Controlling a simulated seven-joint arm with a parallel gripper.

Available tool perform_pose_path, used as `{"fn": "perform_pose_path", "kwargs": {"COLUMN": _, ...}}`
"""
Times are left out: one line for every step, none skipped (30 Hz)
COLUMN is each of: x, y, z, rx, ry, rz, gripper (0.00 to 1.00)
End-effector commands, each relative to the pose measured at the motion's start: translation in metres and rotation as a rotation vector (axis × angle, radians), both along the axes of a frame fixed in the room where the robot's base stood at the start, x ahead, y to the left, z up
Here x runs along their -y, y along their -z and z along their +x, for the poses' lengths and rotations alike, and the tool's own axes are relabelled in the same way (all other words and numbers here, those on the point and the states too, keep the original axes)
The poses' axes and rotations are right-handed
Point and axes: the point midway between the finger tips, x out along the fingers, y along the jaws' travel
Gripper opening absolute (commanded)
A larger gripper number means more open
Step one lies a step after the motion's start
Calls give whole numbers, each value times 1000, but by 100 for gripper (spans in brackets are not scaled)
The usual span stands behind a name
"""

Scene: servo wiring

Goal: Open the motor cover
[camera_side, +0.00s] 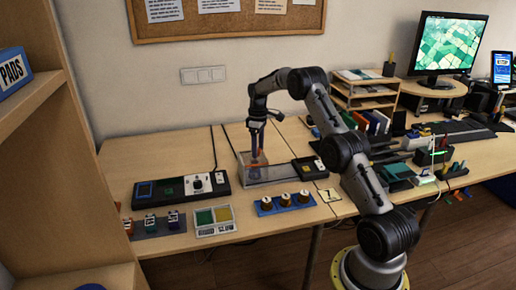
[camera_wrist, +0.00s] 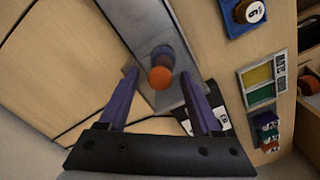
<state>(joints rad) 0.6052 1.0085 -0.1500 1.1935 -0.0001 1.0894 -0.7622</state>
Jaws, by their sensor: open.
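A long, low grey box with clear-looking sides (camera_side: 272,182) lies on the table in the side view, below my gripper. I take it to be the motor unit with its cover; its grey top also shows in the wrist view (camera_wrist: 135,25). A round orange piece (camera_wrist: 160,77) with a darker bluish part behind it stands at the box. My gripper (camera_side: 257,157) points down over the box's left part. In the wrist view its two purple fingers are apart, with the orange piece between them. I cannot tell whether either finger touches it.
A blue tray with several brown-and-white knobs (camera_side: 286,203) and a yellow-green tray (camera_side: 214,219) are in front. A small black device (camera_side: 311,168) sits at the box's right end. Bare table lies behind the panel.

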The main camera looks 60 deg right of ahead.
Motion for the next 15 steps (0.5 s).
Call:
{"fn": "perform_pose_path", "kwargs": {"x": 0, "y": 1, "z": 0, "rx": 0, "ry": 0, "rz": 0, "gripper": 66}}
{"fn": "perform_pose_path", "kwargs": {"x": 0, "y": 2, "z": 0, "rx": 0, "ry": 0, "rz": 0, "gripper": 66}}
{"fn": "perform_pose_path", "kwargs": {"x": 0, "y": 2, "z": 0, "rx": 0, "ry": 0, "rz": 0, "gripper": 66}}
{"fn": "perform_pose_path", "kwargs": {"x": 0, "y": 2, "z": 0, "rx": 0, "ry": 0, "rz": 0, "gripper": 66}}
{"fn": "perform_pose_path", "kwargs": {"x": 0, "y": 2, "z": 0, "rx": 0, "ry": 0, "rz": 0, "gripper": 66}}
{"fn": "perform_pose_path", "kwargs": {"x": 0, "y": 2, "z": 0, "rx": 0, "ry": 0, "rz": 0, "gripper": 66}}
{"fn": "perform_pose_path", "kwargs": {"x": 0, "y": 2, "z": 0, "rx": 0, "ry": 0, "rz": 0, "gripper": 66}}
{"fn": "perform_pose_path", "kwargs": {"x": 0, "y": 2, "z": 0, "rx": 0, "ry": 0, "rz": 0, "gripper": 66}}
{"fn": "perform_pose_path", "kwargs": {"x": 0, "y": 2, "z": 0, "rx": 0, "ry": 0, "rz": 0, "gripper": 62}}
{"fn": "perform_pose_path", "kwargs": {"x": 0, "y": 2, "z": 0, "rx": 0, "ry": 0, "rz": 0, "gripper": 57}}
{"fn": "perform_pose_path", "kwargs": {"x": 0, "y": 2, "z": 0, "rx": 0, "ry": 0, "rz": 0, "gripper": 51}}
{"fn": "perform_pose_path", "kwargs": {"x": 0, "y": 1, "z": 0, "rx": 0, "ry": 0, "rz": 0, "gripper": 44}}
{"fn": "perform_pose_path", "kwargs": {"x": 0, "y": 1, "z": 0, "rx": 0, "ry": 0, "rz": 0, "gripper": 39}}
{"fn": "perform_pose_path", "kwargs": {"x": 0, "y": 1, "z": 0, "rx": 0, "ry": 0, "rz": 0, "gripper": 33}}
{"fn": "perform_pose_path", "kwargs": {"x": 0, "y": 1, "z": 0, "rx": 0, "ry": 0, "rz": 0, "gripper": 26}}
